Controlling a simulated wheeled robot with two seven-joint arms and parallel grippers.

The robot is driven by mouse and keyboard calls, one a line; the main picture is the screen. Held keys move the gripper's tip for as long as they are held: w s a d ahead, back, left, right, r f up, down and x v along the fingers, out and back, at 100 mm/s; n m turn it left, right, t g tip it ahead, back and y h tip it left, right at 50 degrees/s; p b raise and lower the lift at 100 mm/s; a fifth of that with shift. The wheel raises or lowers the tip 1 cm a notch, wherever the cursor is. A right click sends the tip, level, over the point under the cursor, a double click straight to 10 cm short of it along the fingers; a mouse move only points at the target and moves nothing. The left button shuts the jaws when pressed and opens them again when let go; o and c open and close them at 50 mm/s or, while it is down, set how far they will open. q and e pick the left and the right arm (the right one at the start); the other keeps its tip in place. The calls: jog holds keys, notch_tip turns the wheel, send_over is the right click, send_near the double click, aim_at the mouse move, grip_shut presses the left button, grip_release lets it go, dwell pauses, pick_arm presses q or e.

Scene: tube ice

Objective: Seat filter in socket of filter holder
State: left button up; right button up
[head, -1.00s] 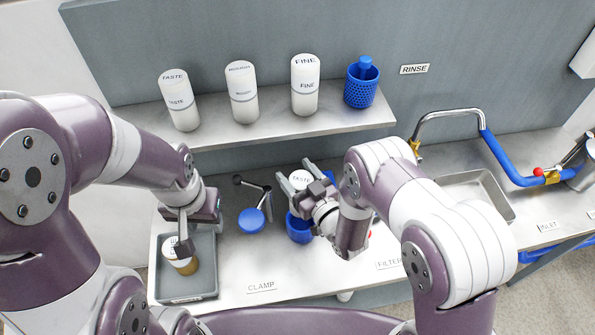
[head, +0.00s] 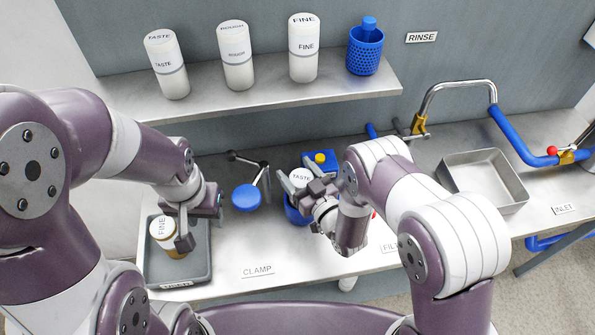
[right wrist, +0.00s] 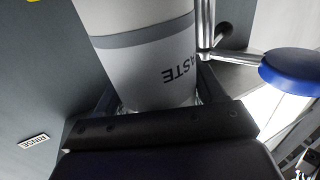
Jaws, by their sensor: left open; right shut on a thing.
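My right gripper (head: 300,187) is shut on the white TASTE filter (head: 300,176), which stands upright at the blue socket of the filter holder (head: 293,214). The arm and gripper hide much of the socket, so I cannot tell how deep the filter sits. In the right wrist view the white TASTE filter (right wrist: 150,65) with its grey band stands between the fingers. My left gripper (head: 190,225) is open beside a FINE filter (head: 164,230) with a brownish lower part, which stands in the grey tray (head: 203,262).
The clamp's blue disc (head: 246,197) on its metal arm stands left of the socket, also in the right wrist view (right wrist: 292,72). Several white filters and a blue perforated basket (head: 365,55) stand on the shelf (head: 270,105). A metal basin (head: 485,185) is at right.

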jog(key=shift+f, duration=0.1)
dwell(0.3)
jog(key=o, duration=1.8)
jog(key=b+v, duration=0.2)
jog(key=v, duration=1)
jog(key=shift+s+d, duration=0.15)
jog(key=shift+s, duration=0.1)
